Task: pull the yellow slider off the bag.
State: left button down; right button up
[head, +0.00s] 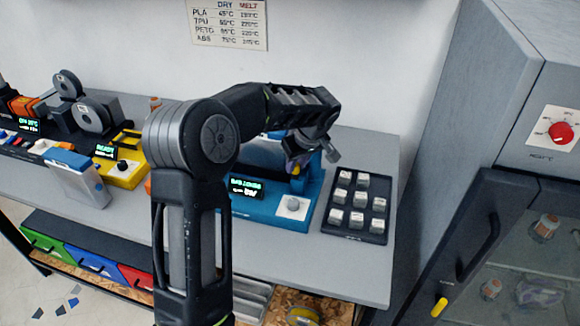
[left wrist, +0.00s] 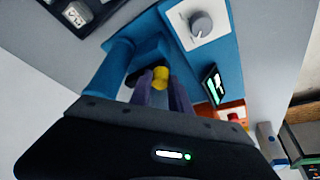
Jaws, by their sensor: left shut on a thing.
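My left gripper (head: 298,162) hangs in front of the blue machine on the table, pointing down. In the left wrist view its two dark fingers (left wrist: 160,90) are shut on a small rounded yellow piece (left wrist: 160,77), which looks like the yellow slider. The piece is at the fingertips, in front of the blue machine's frame. In the head view the fingers largely hide it. No bag is clearly seen at the fingers. A pale grey packet with a blue top edge (head: 78,180), perhaps a bag, stands at the table's front left, apart from the gripper. My right gripper is not in view.
The blue machine (head: 262,207) has a lit display and a knob. A black tray (head: 353,228) of small grey blocks lies to its right. A yellow machine (head: 125,172) stands left. A dark cabinet (head: 482,215) with a yellow tab (head: 439,307) is at right.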

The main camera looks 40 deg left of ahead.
pick_arm(q)
jog(key=shift+w+d, duration=0.1)
jog(key=shift+d, duration=0.2)
jog(key=c, duration=1.2)
grip_release()
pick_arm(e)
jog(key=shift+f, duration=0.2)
pick_arm(q)
jog(key=shift+d+r, duration=0.15)
jog(key=shift+r, duration=0.35)
jog(key=b+v, duration=0.1)
jog(key=v, duration=0.5)
jog(key=shift+d+r, duration=0.2)
jog(key=shift+r, duration=0.15)
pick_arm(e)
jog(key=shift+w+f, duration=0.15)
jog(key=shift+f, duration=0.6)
